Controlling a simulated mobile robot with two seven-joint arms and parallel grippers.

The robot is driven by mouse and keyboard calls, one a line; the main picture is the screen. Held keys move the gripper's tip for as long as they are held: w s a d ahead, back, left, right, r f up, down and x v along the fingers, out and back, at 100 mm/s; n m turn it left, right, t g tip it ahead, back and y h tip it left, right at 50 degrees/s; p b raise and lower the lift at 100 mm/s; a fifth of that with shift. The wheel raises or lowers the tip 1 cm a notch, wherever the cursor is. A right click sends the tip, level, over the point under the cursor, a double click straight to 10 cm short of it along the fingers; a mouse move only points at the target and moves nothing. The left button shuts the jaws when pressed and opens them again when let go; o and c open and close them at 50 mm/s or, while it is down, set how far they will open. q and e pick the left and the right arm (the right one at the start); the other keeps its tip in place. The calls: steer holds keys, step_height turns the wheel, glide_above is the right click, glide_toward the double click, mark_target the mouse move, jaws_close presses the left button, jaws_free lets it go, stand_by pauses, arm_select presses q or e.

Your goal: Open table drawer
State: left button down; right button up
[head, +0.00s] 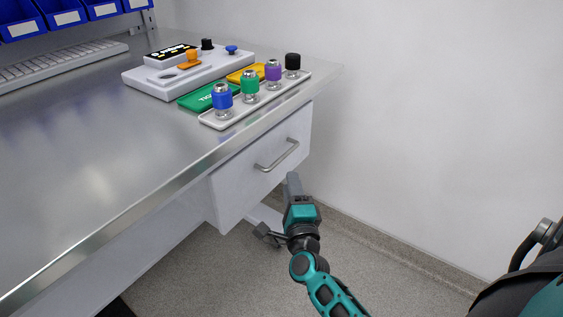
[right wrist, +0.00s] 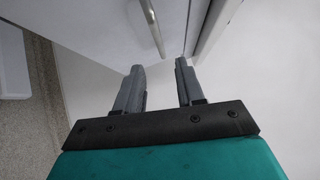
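The table drawer (head: 262,170) is a white front under the right end of the metal table, and it looks closed. Its grey bar handle (head: 277,156) runs across the front. My right gripper (head: 292,178) is just in front of and below the handle in the head view. In the right wrist view its two fingers (right wrist: 161,75) are apart with nothing between them, and the handle (right wrist: 152,27) lies beyond the fingertips. The fingers do not appear to touch the handle. My left gripper is in neither view.
Blue bins (head: 62,12) stand at the back left. A white wall (head: 430,130) bounds the right side.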

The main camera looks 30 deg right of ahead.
steer(key=x, duration=0.8)
steer(key=shift+w+d+b, duration=0.15)
steer(key=shift+w+b, duration=0.2)
steer(key=shift+b, duration=0.05)
steer(key=shift+c, duration=0.5)
jaws_close()
